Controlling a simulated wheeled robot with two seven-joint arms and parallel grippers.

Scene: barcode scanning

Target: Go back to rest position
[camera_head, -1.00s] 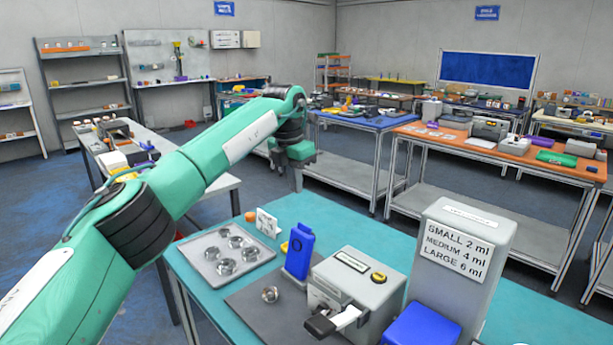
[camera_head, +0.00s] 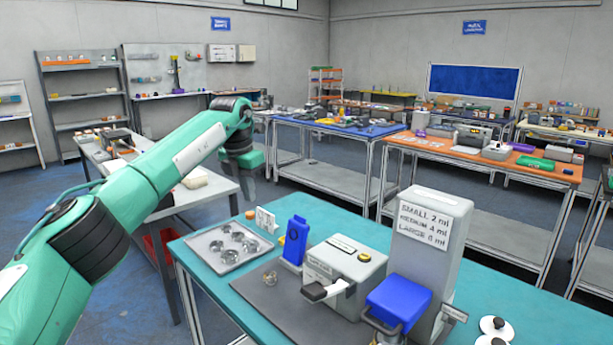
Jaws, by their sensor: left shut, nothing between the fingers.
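My left arm comes in from the lower left and reaches over the gap left of the teal table (camera_head: 315,212). My left gripper (camera_head: 250,172) hangs down at the arm's far end, in the air beyond the table's back left corner. It is small and partly dark here; it is shut, with nothing seen in it. It touches none of the items on the table. My right gripper is out of view.
On the teal table stand a metal tray (camera_head: 200,243) with several round metal parts, a blue scanner (camera_head: 296,240), a grey machine (camera_head: 345,262), a blue box (camera_head: 398,300) and a tall labelled grey box (camera_head: 432,240). A grey side table (camera_head: 215,188) stands behind my arm.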

